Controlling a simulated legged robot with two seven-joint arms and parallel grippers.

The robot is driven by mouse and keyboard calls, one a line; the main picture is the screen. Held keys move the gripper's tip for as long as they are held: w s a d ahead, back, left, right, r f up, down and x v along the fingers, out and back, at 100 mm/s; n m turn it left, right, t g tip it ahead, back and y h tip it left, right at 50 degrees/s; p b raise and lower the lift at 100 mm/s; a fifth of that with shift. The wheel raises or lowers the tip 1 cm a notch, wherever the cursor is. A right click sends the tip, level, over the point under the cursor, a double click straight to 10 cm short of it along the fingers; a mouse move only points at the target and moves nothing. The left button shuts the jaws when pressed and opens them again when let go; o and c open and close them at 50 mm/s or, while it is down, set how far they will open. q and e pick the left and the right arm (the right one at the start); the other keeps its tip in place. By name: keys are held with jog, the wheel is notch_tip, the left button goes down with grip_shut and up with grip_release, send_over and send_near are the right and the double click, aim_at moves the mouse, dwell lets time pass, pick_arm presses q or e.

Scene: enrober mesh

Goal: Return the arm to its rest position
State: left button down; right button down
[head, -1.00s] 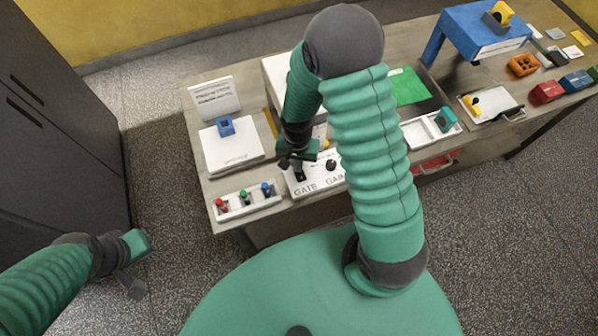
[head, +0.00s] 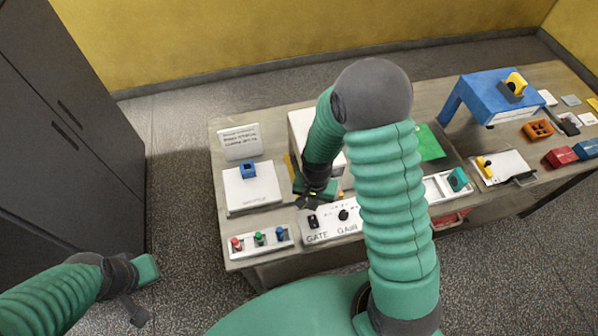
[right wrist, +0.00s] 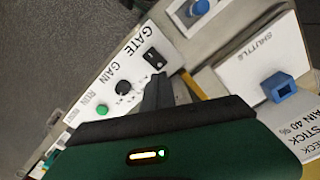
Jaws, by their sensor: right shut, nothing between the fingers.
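My right arm rises from my body at the lower right of the head view and bends over the table. Its gripper (head: 307,197) is shut and empty, just above the back edge of the white GATE/GAIN panel (head: 330,232). In the right wrist view the dark fingers (right wrist: 158,93) lie beside the panel, near its black switch (right wrist: 153,58) and black knob (right wrist: 123,87). My left gripper (head: 138,285) hangs at the lower left of the head view, over the floor and away from the table. Its finger opening cannot be made out.
A white board with a blue block (head: 248,169) and a rack of coloured knobs (head: 260,240) stand left of the panel. A blue stand (head: 490,100), an orange block (head: 537,129) and a red box (head: 560,157) are at the right. A grey cabinet (head: 70,130) stands far left.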

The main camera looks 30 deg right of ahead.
jog(key=s+a+r+n+t+b, duration=0.2)
jog(key=s+a+n+b, duration=0.2)
jog(key=n+b, duration=0.4)
jog(key=b, duration=0.3)
jog(key=shift+s+a+r+n+t, duration=0.2)
jog(key=shift+r+n+t, duration=0.1)
jog(key=shift+n, duration=0.1)
jog(key=shift+s, duration=0.1)
jog(key=shift+a, duration=0.1)
